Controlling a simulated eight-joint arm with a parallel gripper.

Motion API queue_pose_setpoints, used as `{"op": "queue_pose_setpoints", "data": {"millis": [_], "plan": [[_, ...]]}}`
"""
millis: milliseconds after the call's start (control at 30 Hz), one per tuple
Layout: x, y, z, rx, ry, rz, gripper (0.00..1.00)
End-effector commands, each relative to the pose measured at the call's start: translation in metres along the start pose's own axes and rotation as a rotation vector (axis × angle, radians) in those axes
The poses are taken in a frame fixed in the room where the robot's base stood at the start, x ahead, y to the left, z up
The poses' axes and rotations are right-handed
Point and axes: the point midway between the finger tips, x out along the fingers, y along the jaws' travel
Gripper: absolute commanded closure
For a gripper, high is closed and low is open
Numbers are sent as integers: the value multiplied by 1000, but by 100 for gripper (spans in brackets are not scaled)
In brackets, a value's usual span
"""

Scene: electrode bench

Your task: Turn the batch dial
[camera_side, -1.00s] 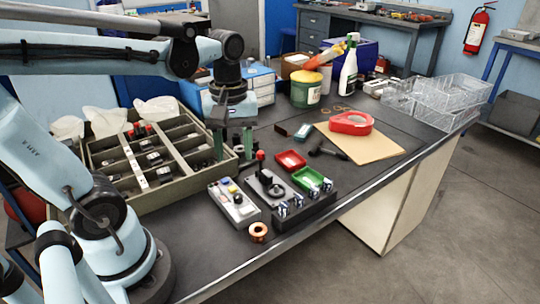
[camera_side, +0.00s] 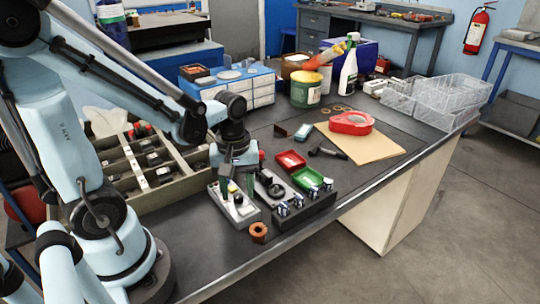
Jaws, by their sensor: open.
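A light grey control box (camera_side: 246,216) with small controls sits on the dark bench near its front edge. A black knob shows on it, partly hidden by my gripper; I cannot tell for sure that it is the batch dial. My gripper (camera_side: 238,187) points down over this box, open, with its two fingers apart over the controls. Whether the fingers touch anything is too small to tell. Beside the box on the right is a black fixture (camera_side: 310,207) with a round disc, a red-ball lever and several shiny cylinders.
A divided tray (camera_side: 180,191) stands left of my gripper. A copper ring (camera_side: 258,231) lies in front of the box. Red (camera_side: 291,160) and green (camera_side: 307,177) small trays sit behind the fixture. A hammer-like tool (camera_side: 327,151) and brown sheet (camera_side: 373,148) lie further right.

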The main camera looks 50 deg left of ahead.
Motion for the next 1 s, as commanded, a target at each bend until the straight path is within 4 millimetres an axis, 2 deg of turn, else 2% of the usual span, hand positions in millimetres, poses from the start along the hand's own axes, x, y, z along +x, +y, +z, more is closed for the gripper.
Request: {"op": "queue_pose_setpoints", "data": {"millis": [200, 567, 867, 1000], "plan": [[11, 0, 0, 0, 0, 0, 52], [13, 0, 0, 0, 0, 0, 54], [13, 0, 0, 0, 0, 0, 100], [13, 0, 0, 1, 0, 0, 100]]}}
